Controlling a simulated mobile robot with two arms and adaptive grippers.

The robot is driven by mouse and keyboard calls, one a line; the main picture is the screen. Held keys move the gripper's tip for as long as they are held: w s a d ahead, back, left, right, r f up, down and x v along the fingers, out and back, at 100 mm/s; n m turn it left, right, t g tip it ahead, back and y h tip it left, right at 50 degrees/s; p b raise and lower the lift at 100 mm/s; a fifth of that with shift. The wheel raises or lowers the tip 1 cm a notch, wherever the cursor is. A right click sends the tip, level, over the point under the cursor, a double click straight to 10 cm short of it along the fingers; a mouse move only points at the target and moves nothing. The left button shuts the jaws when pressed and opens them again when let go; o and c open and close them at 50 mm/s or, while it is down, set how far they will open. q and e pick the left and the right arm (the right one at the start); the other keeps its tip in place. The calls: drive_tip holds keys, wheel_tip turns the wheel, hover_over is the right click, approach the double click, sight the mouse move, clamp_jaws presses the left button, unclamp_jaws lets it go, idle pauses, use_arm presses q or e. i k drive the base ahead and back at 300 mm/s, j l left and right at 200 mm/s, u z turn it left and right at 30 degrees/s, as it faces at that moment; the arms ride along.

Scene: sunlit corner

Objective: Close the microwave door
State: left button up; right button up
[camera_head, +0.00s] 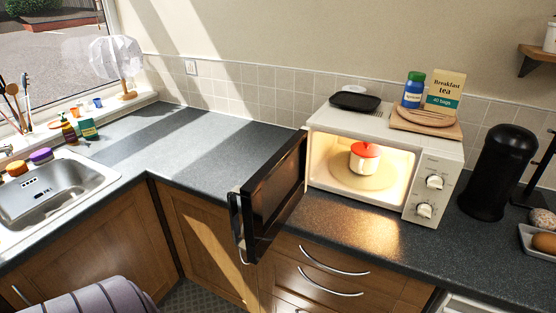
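The white microwave (437,178) stands on the dark counter at the right, its lit inside facing me. Its dark door (275,199) stands wide open, hinged at the left side of the opening and swung out past the counter's front edge. A white pot with a red lid (364,158) sits on the turntable (350,179) inside. Neither of my grippers shows in the head view.
A black tray (355,101), a wooden board (427,126), a jar (413,90) and a tea box (445,92) rest on the microwave. A black canister (495,172) stands to its right. The sink (60,189) is at the left. The counter (225,150) left of the door is clear.

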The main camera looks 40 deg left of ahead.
sight(269, 197)
drive_tip(key=j, duration=0.8)
drive_tip(key=k+j, duration=0.15)
drive_tip(key=j, duration=1.4)
drive_tip(key=k+u, duration=0.05)
